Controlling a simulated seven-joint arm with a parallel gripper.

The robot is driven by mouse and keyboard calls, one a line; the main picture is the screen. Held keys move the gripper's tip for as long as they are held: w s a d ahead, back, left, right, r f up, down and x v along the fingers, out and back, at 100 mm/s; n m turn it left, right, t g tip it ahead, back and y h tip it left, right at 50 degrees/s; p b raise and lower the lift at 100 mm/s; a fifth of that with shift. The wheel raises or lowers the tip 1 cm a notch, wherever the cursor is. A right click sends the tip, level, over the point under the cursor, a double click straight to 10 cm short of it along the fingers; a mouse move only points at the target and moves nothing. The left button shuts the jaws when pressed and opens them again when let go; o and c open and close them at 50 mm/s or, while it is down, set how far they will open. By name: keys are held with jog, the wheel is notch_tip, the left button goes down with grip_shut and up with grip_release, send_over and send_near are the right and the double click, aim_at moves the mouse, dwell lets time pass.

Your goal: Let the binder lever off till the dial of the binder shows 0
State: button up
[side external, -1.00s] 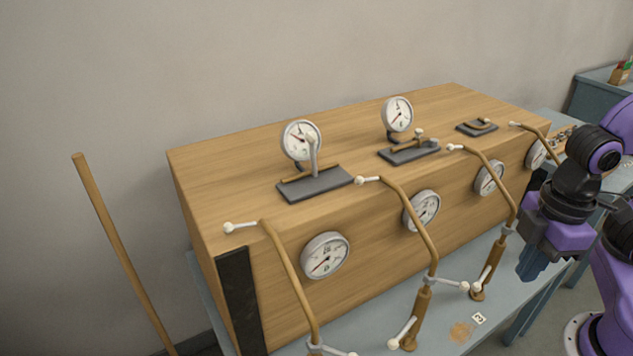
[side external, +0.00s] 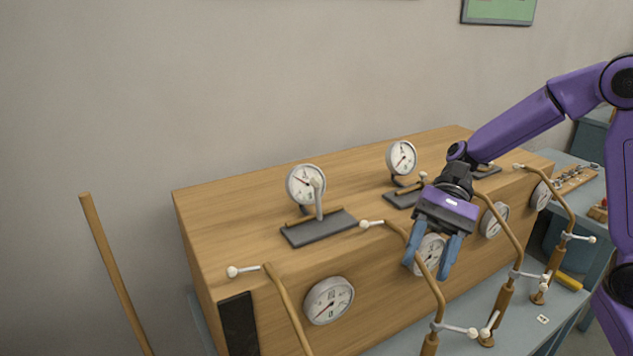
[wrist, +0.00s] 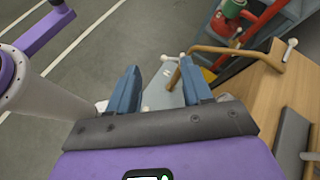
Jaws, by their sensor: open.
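On top of a long wooden box, a grey plate (side external: 318,229) carries an upright light grey lever (side external: 318,199) beside a round white dial (side external: 305,184). Its dark red needle points up-left; its figures are too small to read. A second dial (side external: 401,158) stands farther right behind another plate (side external: 400,199) with a low-lying lever, partly hidden by my arm. I cannot tell which one is the binder. My gripper (side external: 427,270) is open and empty, fingers downward, in front of the box and right of the upright lever. Its blue fingers also show in the wrist view (wrist: 158,72).
The wooden box (side external: 235,217) has several dials on its front, one (side external: 430,255) partly behind my fingers. Several bent brown rods with white knobs (side external: 429,277) rise along the front, close to my gripper. A wooden pole (side external: 115,270) stands at left.

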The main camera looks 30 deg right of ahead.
jog(key=w+d+r+m+t+y, duration=0.1)
jog(key=w+d+m+t+y, duration=0.2)
jog(key=w, duration=0.4)
jog(key=w+d+r+m+t+y, duration=0.1)
jog(key=w+d+m+t+y, duration=0.15)
jog(key=w+m, duration=0.35)
jog(key=m+t+y, duration=0.2)
jog(key=m+t, duration=0.2)
jog(key=t, duration=0.1)
send_near(316, 179)
jog(key=x, duration=0.6)
jog(key=f+x, duration=0.1)
jog(key=x, duration=0.2)
jog(key=shift+w+a, duration=0.25)
jog(key=shift+w, duration=0.25)
grip_shut()
